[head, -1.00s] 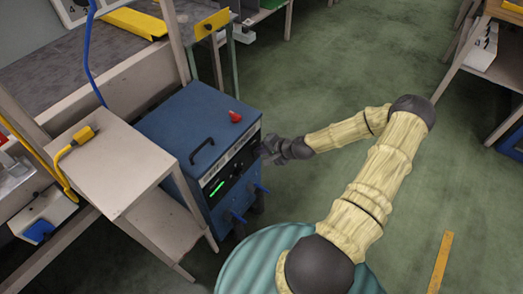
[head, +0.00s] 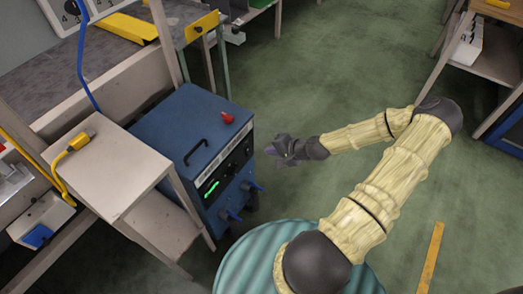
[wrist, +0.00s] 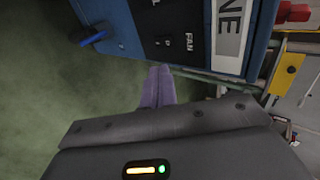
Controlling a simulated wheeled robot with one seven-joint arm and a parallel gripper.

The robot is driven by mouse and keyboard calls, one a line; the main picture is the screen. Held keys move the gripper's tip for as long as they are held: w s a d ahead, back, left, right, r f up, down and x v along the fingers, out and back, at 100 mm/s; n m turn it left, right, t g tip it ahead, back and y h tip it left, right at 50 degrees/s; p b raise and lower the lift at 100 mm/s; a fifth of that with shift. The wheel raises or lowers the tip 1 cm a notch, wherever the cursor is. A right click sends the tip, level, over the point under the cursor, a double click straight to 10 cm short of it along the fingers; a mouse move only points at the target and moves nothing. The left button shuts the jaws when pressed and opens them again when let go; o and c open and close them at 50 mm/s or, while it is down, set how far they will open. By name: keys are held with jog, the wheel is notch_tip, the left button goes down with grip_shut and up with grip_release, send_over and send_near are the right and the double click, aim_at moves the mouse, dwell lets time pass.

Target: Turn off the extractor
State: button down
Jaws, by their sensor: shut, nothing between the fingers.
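The extractor is a blue box (head: 180,125) with a black carry handle on top, standing at left centre. Its dark front panel (head: 228,170) faces my gripper, and a green light (head: 211,188) glows on it. In the wrist view the panel (wrist: 165,15) fills the top, with the word FAN beside a small dark switch (wrist: 164,42); I cannot make out the switch's position. My gripper (head: 271,150) is shut and empty, in the air to the right of the panel with a gap between. Its purple fingers (wrist: 159,72) point towards the panel in the wrist view.
A beige stand (head: 110,165) with a yellow plug (head: 80,141) is at left.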

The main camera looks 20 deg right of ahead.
jog(key=s+r, duration=0.1)
jog(key=r, duration=0.2)
jog(key=s+d+r+p, duration=0.1)
jog(key=shift+s+r, duration=0.2)
jog(key=shift+s, duration=0.1)
jog(key=s+a+r+n+g+h, duration=0.1)
jog(key=s+a+n+g+h, duration=0.1)
jog(key=s+a+n+g, duration=0.35)
jog(key=s+a+r+n+h, duration=0.2)
jog(key=s+a+r+n, duration=0.15)
jog(key=r, duration=0.55)
jog(key=s+a+r+n+h, duration=0.15)
jog(key=a+r, duration=0.25)
jog(key=r, duration=0.5)
jog(key=w+p+v, duration=0.2)
jog(key=p+v, duration=0.9)
jog(key=w+r+p+v, duration=0.1)
jog(key=w+p+v, duration=0.2)
jog(key=p+v, duration=0.7)
jog(key=shift+s+d+r+n+p, duration=0.25)
jog(key=shift+r+n+p, duration=0.25)
jog(key=shift+p, duration=0.3)
